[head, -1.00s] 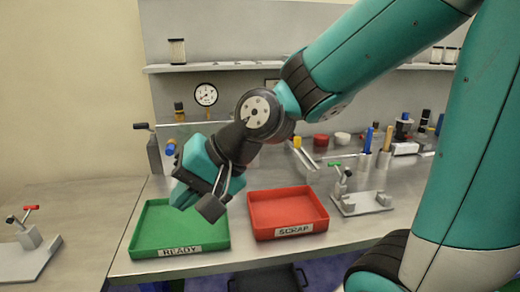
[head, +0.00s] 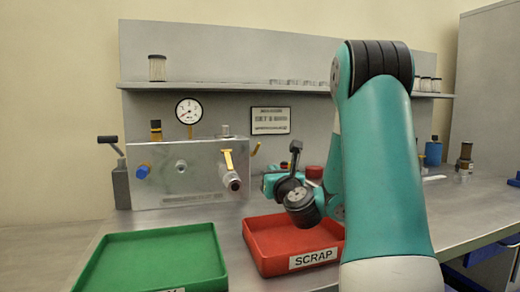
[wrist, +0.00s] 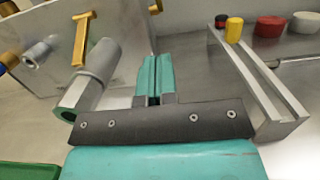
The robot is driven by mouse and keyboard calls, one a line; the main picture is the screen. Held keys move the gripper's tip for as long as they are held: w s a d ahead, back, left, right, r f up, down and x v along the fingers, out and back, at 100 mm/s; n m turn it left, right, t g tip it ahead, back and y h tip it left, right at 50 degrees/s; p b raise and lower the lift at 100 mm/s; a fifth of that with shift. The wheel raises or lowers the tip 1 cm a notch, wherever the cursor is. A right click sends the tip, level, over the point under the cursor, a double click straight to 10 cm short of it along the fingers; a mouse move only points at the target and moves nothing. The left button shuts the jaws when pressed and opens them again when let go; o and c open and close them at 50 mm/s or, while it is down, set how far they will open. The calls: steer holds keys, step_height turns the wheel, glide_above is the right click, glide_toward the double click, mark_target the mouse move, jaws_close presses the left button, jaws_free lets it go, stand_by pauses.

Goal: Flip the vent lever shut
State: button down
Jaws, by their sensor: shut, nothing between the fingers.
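A grey panel box (head: 165,200) stands on the bench with yellow levers on it. One yellow lever (head: 228,160) stands upright on a grey cylindrical fitting (head: 229,176). A second yellow lever (head: 256,149) leans at the box's right end. I cannot tell from labels which is the vent lever. The wrist view shows the upright lever (wrist: 82,38) and its fitting (wrist: 97,75) left of my fingers, and part of another yellow lever (wrist: 155,6) beyond them. My gripper (wrist: 150,62) is shut and empty, to the right of the fitting and touching neither lever; it also shows in the head view (head: 267,184).
A red SCRAP tray (head: 270,262) lies below my gripper, with a green tray (head: 150,232) to its left. A metal rail (wrist: 262,90) is right of my fingers, near yellow (wrist: 234,29) and red (wrist: 271,27) caps.

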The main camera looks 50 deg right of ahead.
steer(key=p, duration=0.8)
glide_toward(258, 147)
steer(key=f+x, duration=0.1)
steer(key=x, duration=0.4)
steer(key=shift+w+d+r+p, duration=0.45)
steer(key=shift+w+r+p, duration=0.2)
steer(key=shift+p, duration=0.45)
steer(key=shift+f, duration=0.1)
